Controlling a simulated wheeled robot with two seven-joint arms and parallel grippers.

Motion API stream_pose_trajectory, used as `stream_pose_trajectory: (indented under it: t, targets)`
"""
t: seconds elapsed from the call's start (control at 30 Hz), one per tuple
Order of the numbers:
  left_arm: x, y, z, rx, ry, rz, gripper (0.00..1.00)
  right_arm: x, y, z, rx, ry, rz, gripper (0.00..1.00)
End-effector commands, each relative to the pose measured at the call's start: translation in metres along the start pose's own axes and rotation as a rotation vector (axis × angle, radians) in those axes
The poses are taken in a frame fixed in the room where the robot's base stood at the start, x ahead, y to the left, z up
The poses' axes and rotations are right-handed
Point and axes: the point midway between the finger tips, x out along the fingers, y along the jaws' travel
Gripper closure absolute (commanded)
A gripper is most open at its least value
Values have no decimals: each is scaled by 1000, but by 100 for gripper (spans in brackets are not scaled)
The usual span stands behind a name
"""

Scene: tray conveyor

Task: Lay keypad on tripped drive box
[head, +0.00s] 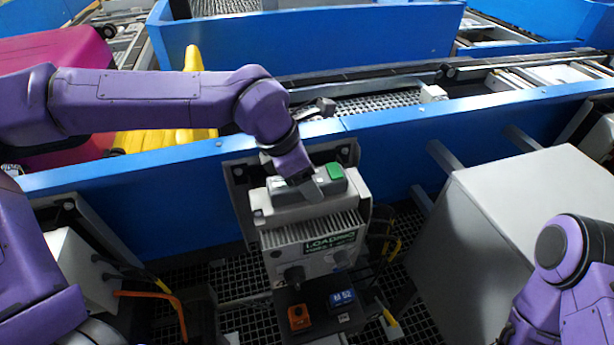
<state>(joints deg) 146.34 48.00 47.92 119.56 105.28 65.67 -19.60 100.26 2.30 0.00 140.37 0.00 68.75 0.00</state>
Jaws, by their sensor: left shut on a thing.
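The drive box (308,235) is a light grey unit with cooling fins and a green label that begins "LOADING". It is mounted against the blue conveyor side, in the middle of the head view. A small grey keypad with a green end (335,171) is at the box's top. My left gripper (313,188) comes down from above and is shut on the keypad. The gripper hides part of the keypad, and I cannot tell whether the keypad rests on the box or is just above it. My right arm shows at the lower right, its gripper out of view.
A large grey cabinet (520,215) stands right of the box. A blue "M 52" tag (341,298) and an orange part (299,317) sit below it. The blue conveyor wall (130,182) runs behind. A magenta case (60,48) and a yellow item (160,142) lie beyond it.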

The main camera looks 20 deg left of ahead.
Motion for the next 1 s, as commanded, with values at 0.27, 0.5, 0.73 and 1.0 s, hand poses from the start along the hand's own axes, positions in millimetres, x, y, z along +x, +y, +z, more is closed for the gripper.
stream_pose_trajectory:
  t: [0.27,0.5,0.73,1.0]
  targets:
    - [3,0,-1,0,0,0,30,1,0,0,0,0,0,34]
    - [-6,0,1,0,-2,1,30,-1,0,0,0,0,0,34]
    - [-62,1,2,0,-6,4,30,1,0,0,0,0,0,34]
    - [-114,0,1,-1,-2,1,30,2,0,1,0,0,0,34]
